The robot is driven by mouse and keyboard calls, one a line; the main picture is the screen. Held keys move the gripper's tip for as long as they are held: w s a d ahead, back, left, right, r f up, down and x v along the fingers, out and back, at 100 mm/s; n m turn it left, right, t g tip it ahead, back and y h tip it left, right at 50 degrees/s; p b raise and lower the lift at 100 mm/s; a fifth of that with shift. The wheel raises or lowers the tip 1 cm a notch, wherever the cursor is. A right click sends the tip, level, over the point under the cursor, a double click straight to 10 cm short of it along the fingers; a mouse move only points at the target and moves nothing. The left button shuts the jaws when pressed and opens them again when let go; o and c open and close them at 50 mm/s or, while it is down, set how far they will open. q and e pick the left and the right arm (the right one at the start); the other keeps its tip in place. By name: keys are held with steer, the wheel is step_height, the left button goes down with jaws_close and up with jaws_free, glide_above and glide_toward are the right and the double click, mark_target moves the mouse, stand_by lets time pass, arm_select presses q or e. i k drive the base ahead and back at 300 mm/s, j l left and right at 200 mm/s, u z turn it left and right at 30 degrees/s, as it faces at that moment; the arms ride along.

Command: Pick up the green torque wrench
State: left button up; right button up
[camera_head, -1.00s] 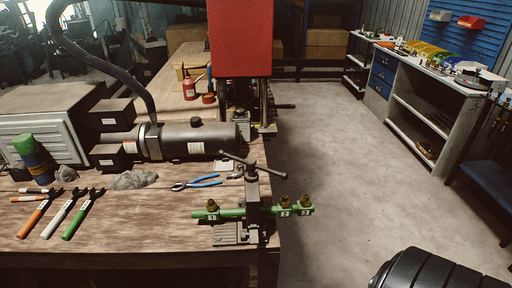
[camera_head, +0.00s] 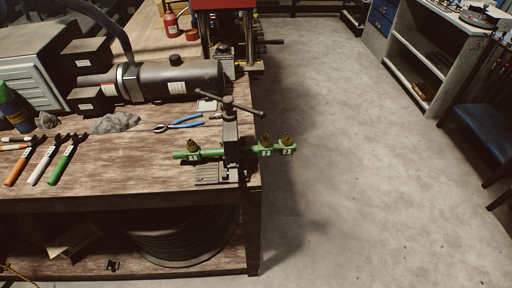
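The green torque wrench (camera_head: 62,165) lies on the wooden workbench (camera_head: 120,180) at the left. It has a green handle toward the front edge and a dark open-jawed head pointing back. A white-handled wrench (camera_head: 41,166) and an orange-handled wrench (camera_head: 19,168) lie beside it on its left, apart from it. Neither of my grippers shows in the head view.
A vise (camera_head: 231,140) at the bench's right corner holds a green pipe (camera_head: 212,153) with brass fittings. Blue-handled pliers (camera_head: 187,122), a grey cylinder unit (camera_head: 175,82) and a grey rag (camera_head: 115,124) lie behind. A hose coil (camera_head: 185,240) sits below. The floor right is clear.

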mark_target(60, 166)
steer(key=u, duration=1.35)
